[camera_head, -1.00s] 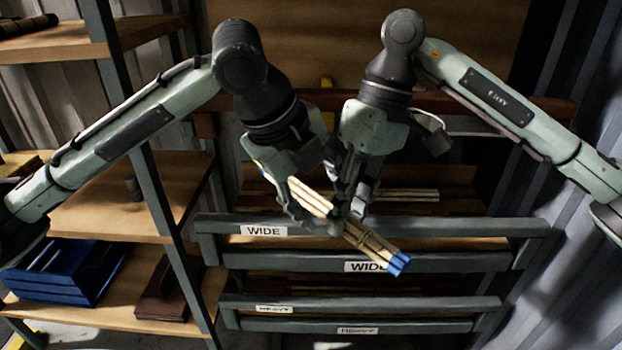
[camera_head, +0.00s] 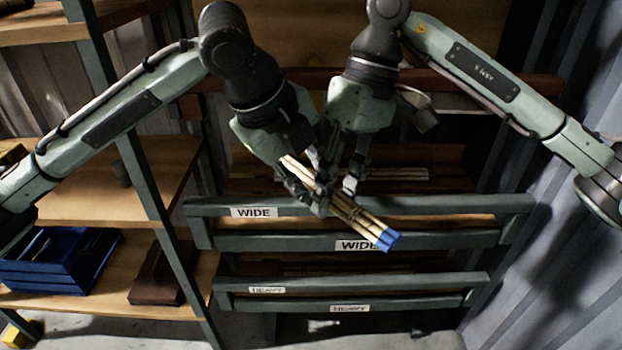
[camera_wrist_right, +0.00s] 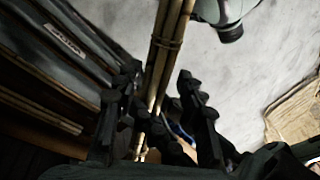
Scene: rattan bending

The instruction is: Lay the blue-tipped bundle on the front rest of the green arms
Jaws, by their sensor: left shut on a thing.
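The bundle of pale rattan rods (camera_head: 352,213) with blue tips (camera_head: 388,240) hangs slantwise in front of the rack, its blue end low at the right. My left gripper (camera_head: 312,200) is shut on it left of the middle. My right gripper (camera_head: 340,183) is right beside the left one; in the right wrist view its fingers (camera_wrist_right: 158,105) stand apart, with the rods (camera_wrist_right: 165,50) between them. Grey-green rack bars labelled WIDE (camera_head: 285,209) and WIDE (camera_head: 440,239) run behind and below the bundle. I cannot tell whether the bundle touches them.
Lower bars labelled HEAVY (camera_head: 400,301) lie beneath. Another pale bundle (camera_head: 400,174) rests farther back on the rack. Wooden shelves at the left hold a blue crate (camera_head: 55,265) and a brown block (camera_head: 158,278). A corrugated wall (camera_head: 560,250) closes the right side.

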